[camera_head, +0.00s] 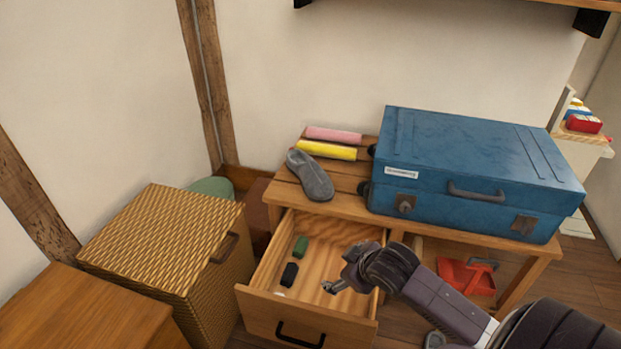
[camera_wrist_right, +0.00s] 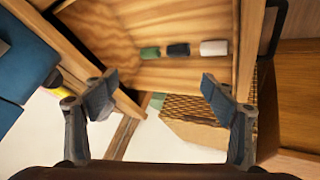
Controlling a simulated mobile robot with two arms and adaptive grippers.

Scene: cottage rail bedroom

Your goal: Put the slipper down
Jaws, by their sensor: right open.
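A grey slipper (camera_head: 310,176) lies on the left end of the wooden bench (camera_head: 348,207), just left of the blue suitcase. It is not visible in the right wrist view. My right gripper (camera_head: 328,288) is over the open drawer (camera_head: 258,312), apart from the slipper and below and right of it in the head view. In the right wrist view the gripper (camera_wrist_right: 158,92) is open with nothing between its fingers. A grey shape that may be another slipper (camera_head: 434,340) is partly hidden on the floor by my right arm. My left gripper is out of view.
The blue suitcase (camera_head: 470,165) fills most of the bench. Pink (camera_head: 333,135) and yellow (camera_head: 326,150) rolls lie behind the slipper. The drawer holds small green (camera_head: 301,245) and black (camera_head: 289,274) items. A wicker hamper (camera_head: 165,240) stands left. A red dustpan (camera_head: 466,276) lies below the bench.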

